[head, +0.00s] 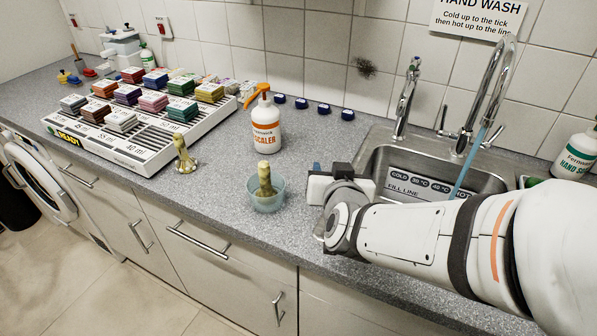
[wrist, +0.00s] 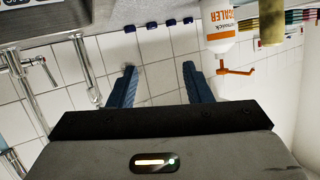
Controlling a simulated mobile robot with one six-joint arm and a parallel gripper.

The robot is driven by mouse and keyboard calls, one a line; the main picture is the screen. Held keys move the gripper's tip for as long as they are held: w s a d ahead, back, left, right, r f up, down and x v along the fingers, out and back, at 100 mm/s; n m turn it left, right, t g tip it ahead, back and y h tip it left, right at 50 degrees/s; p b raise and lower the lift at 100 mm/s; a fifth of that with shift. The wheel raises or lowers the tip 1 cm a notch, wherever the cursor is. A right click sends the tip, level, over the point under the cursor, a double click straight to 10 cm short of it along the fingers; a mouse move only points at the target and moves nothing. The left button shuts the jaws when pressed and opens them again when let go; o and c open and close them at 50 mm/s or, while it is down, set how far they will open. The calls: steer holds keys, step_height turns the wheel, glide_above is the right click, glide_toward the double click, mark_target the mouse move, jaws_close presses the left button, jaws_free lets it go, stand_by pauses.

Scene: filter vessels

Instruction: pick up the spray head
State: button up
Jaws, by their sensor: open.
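The orange spray head (head: 259,92) sits on top of a white bottle (head: 266,125) labelled "SCALER", which stands upright on the counter near the tiled wall. In the wrist view the picture is turned over: the bottle (wrist: 218,40) hangs from the top edge, and the orange spray head (wrist: 236,71) points right, to the right of my fingers. My gripper (wrist: 159,70) is open with its two blue fingers apart and nothing between them. In the head view my gripper (head: 316,187) is at the front of the sink, right of the bottle; its fingers are largely hidden there.
A pale teal cup (head: 266,201) holding an olive-coloured item stands in front of the bottle. A similar item (head: 183,157) stands left. A white rack (head: 110,148) with coloured blocks fills the left counter. Several blue caps (head: 302,103) line the wall; the sink and taps (head: 405,100) are right.

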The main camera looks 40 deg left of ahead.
mark_target(263, 169)
steer(key=s+a+f+n+t+y+b, duration=0.1)
steer(key=s+a+t+y, duration=0.15)
steer(key=s+a, duration=0.8)
steer(key=shift+t, duration=0.25)
steer(key=x, duration=0.6)
steer(key=shift+w+d+f, duration=0.3)
steer(key=shift+d+f, duration=0.05)
steer(key=shift+d, duration=0.05)
steer(key=shift+c, duration=0.3)
jaws_close()
